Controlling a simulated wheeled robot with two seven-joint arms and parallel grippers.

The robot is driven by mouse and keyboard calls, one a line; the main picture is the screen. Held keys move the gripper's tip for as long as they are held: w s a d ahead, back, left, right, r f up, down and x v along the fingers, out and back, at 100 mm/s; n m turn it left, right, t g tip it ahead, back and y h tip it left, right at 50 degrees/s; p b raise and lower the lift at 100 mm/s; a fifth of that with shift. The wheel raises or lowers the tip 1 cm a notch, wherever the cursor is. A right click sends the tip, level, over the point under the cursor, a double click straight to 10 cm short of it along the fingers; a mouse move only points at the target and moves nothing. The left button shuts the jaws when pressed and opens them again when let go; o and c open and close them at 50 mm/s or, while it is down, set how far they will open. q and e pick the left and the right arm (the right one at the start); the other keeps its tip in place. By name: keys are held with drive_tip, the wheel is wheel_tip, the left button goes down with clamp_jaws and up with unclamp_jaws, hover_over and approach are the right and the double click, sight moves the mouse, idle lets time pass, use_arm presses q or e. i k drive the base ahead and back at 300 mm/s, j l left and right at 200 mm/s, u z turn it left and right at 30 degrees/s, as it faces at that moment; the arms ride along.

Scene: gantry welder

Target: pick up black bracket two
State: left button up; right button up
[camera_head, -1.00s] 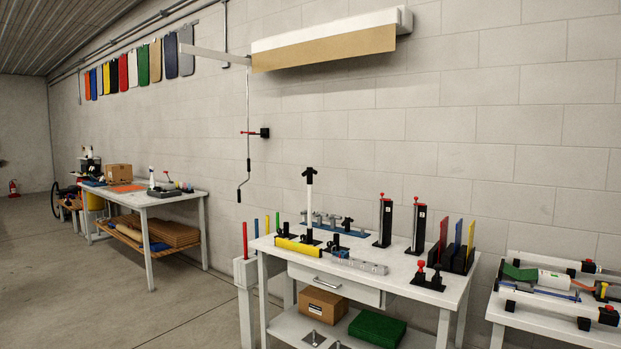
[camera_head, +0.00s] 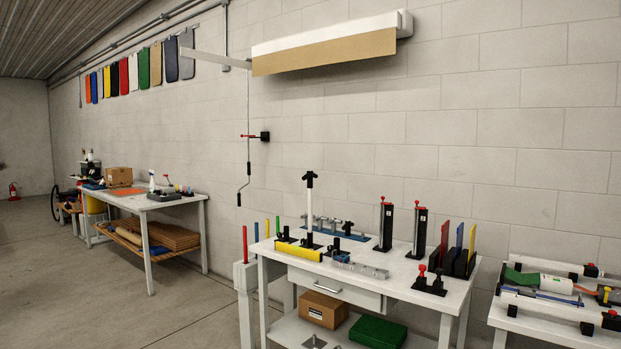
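Several black parts stand on the white table (camera_head: 389,287) in front of me, and I cannot tell which one is black bracket two. Two tall black uprights with red tops, one (camera_head: 386,228) left of the other (camera_head: 419,232), stand at the back right of the tabletop. A low black piece with red knobs (camera_head: 429,284) sits near the front right edge. Small black pieces (camera_head: 309,240) stand behind a yellow block (camera_head: 298,250) at the left. Neither of my grippers is in view.
Red, yellow and blue plates stand upright in a black holder (camera_head: 457,261) on the table's right. A cardboard box (camera_head: 323,309) and a green box (camera_head: 377,331) are below. Another white table (camera_head: 550,325) stands at the right, a workbench (camera_head: 140,203) at the left. Open floor lies between the benches.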

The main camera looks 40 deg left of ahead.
sight(309, 175)
drive_tip(key=i+j, duration=0.85)
drive_tip(key=j, duration=0.15)
drive_tip(key=i+j+z, duration=0.1)
drive_tip(key=i+j, duration=0.75)
drive_tip(key=j, duration=0.2)
